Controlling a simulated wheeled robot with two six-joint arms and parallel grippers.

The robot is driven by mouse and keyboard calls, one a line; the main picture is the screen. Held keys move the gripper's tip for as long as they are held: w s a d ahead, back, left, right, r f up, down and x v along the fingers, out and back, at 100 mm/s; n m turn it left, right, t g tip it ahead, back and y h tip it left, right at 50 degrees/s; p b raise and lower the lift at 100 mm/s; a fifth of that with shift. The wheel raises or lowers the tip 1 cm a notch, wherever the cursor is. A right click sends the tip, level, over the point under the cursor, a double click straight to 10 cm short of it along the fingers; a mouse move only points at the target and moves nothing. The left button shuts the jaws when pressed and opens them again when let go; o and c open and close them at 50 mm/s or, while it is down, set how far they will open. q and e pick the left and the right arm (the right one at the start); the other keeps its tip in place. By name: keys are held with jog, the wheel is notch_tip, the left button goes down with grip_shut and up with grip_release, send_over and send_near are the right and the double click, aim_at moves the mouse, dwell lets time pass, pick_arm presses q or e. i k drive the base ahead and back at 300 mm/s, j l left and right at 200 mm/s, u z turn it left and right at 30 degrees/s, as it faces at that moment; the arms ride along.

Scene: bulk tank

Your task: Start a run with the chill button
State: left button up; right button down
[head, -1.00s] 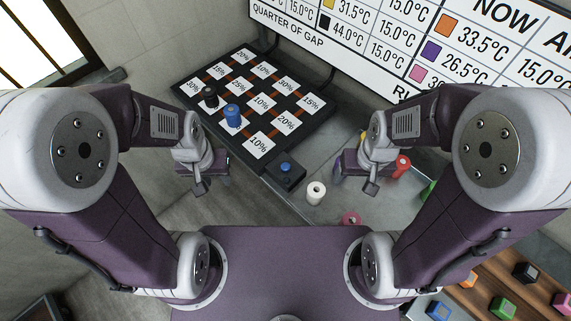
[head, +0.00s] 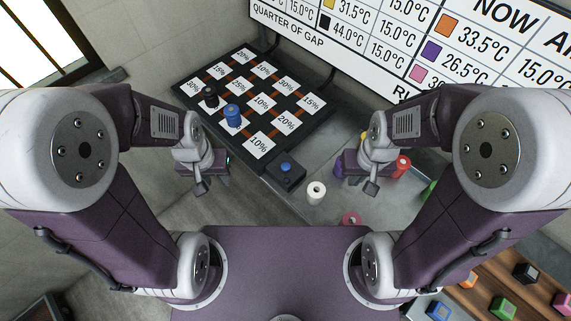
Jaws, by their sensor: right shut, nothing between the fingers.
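The chill button appears to be the blue round button on a dark box (head: 285,168), at the lower right edge of the dark board. My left gripper (head: 201,187) is left of the button box and apart from it; its fingers are too small to tell open from shut. My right gripper (head: 371,187) is right of the button box, over the grey table, apart from it. It is shut and holds nothing.
The board (head: 262,103) with percent cards carries a black peg (head: 210,97) and a blue peg (head: 232,115). A white spool (head: 316,192), a red spool (head: 402,166) and a pink spool (head: 351,218) stand on the table. A temperature display (head: 400,50) rises behind. Coloured cubes (head: 503,307) lie lower right.

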aim_at(286, 167)
jog(key=i+j+z, duration=0.1)
jog(key=j+z, duration=0.2)
jog(key=z, duration=0.15)
jog(key=j+z, duration=0.45)
jog(key=i+j+z, duration=0.1)
jog(key=j+z, duration=0.15)
jog(key=z, duration=0.15)
jog(key=j+z, duration=0.3)
jog(key=z, duration=0.15)
jog(key=k+j+z, duration=0.15)
jog(key=j+z, duration=0.15)
jog(key=z, duration=0.15)
jog(key=k+j+z, duration=0.15)
jog(key=j+z, duration=0.15)
jog(key=z, duration=0.15)
